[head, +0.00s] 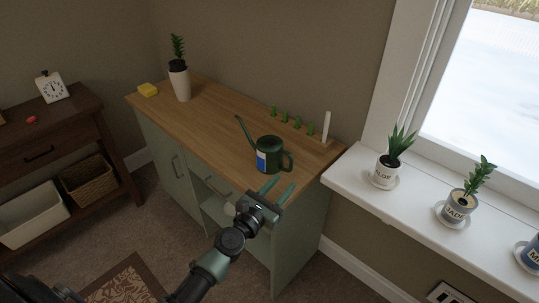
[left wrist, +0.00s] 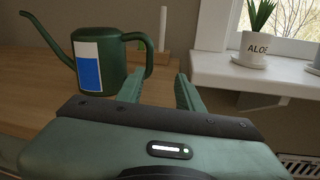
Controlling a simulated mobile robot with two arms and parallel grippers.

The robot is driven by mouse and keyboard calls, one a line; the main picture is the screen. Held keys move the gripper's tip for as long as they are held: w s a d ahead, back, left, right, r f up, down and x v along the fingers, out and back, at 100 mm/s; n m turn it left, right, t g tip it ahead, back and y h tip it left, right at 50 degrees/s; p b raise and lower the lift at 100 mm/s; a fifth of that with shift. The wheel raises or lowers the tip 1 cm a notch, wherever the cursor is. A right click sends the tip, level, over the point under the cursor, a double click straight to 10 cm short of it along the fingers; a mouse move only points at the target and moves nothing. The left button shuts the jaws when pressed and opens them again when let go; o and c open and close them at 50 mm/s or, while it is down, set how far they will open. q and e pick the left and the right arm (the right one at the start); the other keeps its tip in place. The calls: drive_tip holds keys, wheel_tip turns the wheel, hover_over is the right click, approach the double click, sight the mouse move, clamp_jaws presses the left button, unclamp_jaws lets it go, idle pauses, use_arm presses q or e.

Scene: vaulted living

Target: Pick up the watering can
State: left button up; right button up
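The watering can (head: 268,156) is dark green with a blue and white label. It stands upright on the wooden counter, its spout pointing up to the left and its handle on the right. In the left wrist view the watering can (left wrist: 95,65) is at the left, with its handle near the middle. My left gripper (head: 279,188) is open and empty in front of the can's handle side, near the counter's front edge. In the left wrist view its two fingers (left wrist: 158,88) are apart, with nothing between them. My right gripper is not in view.
The wooden counter (head: 215,116) holds a white potted plant (head: 180,84), a yellow sponge (head: 148,90) and a rack with green pegs and a white post (head: 326,127). Potted plants stand on the white windowsill (head: 416,204) at right. A dark side table (head: 62,128) is at left.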

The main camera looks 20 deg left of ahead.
sight(290, 166)
use_arm(q)
drive_tip(key=shift+w+a+r+n+y, duration=0.15)
drive_tip(key=shift+w+a+n, duration=0.15)
drive_tip(key=shift+w+n, duration=0.2)
drive_tip(key=shift+w+a+r+n+y, duration=0.15)
drive_tip(key=shift+w+a+n, duration=0.1)
drive_tip(key=shift+w+n, duration=0.25)
drive_tip(key=w, duration=0.4)
drive_tip(key=w+d, duration=0.1)
drive_tip(key=w, duration=0.1)
drive_tip(key=shift+w, duration=0.35)
clamp_jaws()
drive_tip(key=shift+s, duration=0.1)
drive_tip(key=shift+r, duration=0.15)
